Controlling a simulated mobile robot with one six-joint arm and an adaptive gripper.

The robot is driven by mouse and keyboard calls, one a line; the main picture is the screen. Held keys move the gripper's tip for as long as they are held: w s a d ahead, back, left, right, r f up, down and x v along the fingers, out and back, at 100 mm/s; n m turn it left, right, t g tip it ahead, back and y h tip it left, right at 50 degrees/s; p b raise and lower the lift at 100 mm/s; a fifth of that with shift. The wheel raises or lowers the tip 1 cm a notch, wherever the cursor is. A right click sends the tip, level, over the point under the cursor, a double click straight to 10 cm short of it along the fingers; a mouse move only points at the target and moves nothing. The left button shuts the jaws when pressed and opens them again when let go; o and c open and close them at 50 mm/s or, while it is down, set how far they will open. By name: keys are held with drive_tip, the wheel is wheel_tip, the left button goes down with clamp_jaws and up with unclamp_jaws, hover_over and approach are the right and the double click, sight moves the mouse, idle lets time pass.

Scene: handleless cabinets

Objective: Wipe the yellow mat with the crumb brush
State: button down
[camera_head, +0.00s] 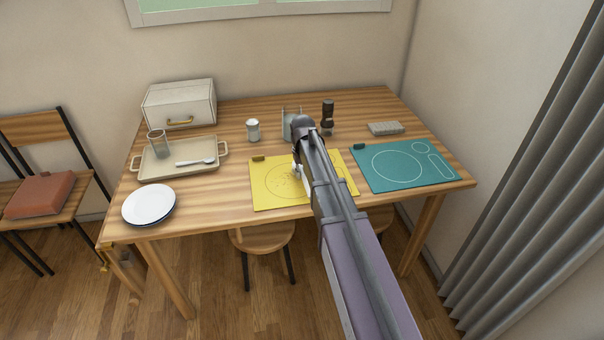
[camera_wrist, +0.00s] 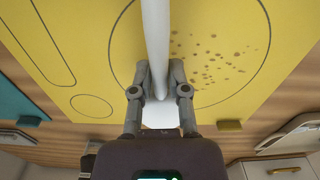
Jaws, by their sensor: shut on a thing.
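The yellow mat (camera_head: 268,196) lies flat on the wooden table, with printed outlines on it. It fills much of the wrist view (camera_wrist: 80,30). Brown crumbs (camera_wrist: 210,58) are scattered inside its large circle, right of the held thing. My gripper (camera_wrist: 159,90) is shut on a long white thing (camera_wrist: 156,35), which I take for the crumb brush. Its bristles are not clear, and I cannot tell whether it touches the mat. In the head view my gripper (camera_head: 297,160) is over the mat, and my arm hides the mat's right part.
A teal mat (camera_head: 374,180) lies right of the yellow one. A beige tray (camera_head: 152,176) with a glass and a white spoon, plates (camera_head: 149,204) and a white box (camera_head: 170,105) stand left. A shaker (camera_head: 253,130), dark mill (camera_head: 327,113) and grey block (camera_head: 385,128) stand behind.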

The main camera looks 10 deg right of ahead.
sight(282, 186)
drive_tip(key=shift+f+b, duration=1)
idle(0.4)
drive_tip(key=shift+a, duration=0.1)
drive_tip(key=shift+a+r, duration=0.1)
drive_tip(key=shift+a, duration=1.55)
drive_tip(key=shift+a, duration=0.1)
drive_tip(key=shift+a, duration=1.65)
drive_tip(key=shift+a, duration=0.1)
drive_tip(key=shift+a, duration=1.65)
